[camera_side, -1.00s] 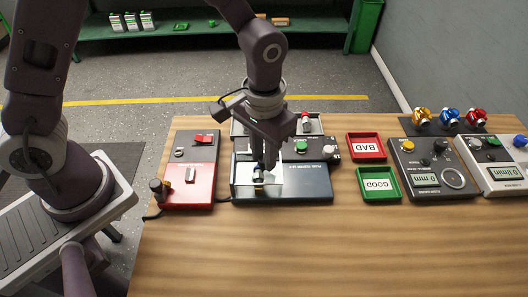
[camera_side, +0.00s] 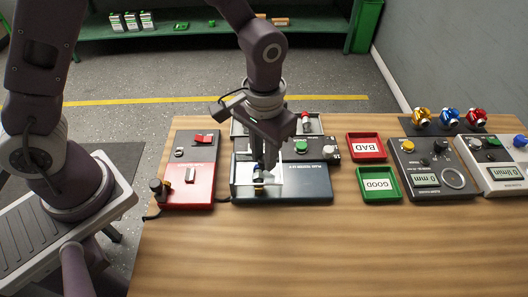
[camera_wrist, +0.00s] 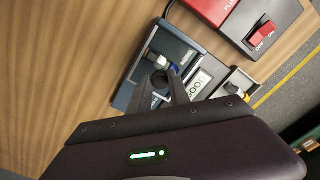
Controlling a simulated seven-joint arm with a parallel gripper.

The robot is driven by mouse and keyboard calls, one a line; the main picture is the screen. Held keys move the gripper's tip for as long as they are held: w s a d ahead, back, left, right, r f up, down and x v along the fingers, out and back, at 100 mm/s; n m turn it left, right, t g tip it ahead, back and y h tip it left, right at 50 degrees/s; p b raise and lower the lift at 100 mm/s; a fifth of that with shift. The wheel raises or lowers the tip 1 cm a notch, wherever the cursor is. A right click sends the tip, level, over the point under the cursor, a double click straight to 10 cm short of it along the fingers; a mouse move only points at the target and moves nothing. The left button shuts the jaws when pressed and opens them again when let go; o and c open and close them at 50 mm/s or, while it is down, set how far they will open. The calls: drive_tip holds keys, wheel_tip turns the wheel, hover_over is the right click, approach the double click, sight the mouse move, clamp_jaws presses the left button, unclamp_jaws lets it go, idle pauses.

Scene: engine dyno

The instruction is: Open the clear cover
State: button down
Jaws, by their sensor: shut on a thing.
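The clear cover (camera_side: 243,175) is a see-through box on the left part of a dark blue-grey test unit (camera_side: 308,187). A small dark part with a yellowish band (camera_side: 258,188) shows through or beside it. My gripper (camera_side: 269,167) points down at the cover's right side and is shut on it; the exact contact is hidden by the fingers. In the wrist view my gripper's fingers (camera_wrist: 165,88) meet at the unit (camera_wrist: 135,85), beside its display (camera_wrist: 199,84). How far the cover is tilted I cannot tell.
A red switch box (camera_side: 190,185) stands left of the unit. The red BAD tray (camera_side: 366,158) and green GOOD tray (camera_side: 363,190) are right of it, then two gauge boxes. Behind are more instruments. The front table (camera_side: 330,250) is clear.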

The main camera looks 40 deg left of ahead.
idle(0.4)
drive_tip(key=w+d, duration=0.7)
drive_tip(key=shift+w+d, duration=0.15)
drive_tip(key=c, duration=1.2)
unclamp_jaws()
drive_tip(key=shift+r, duration=0.15)
wheel_tip(320, 180, up, 7)
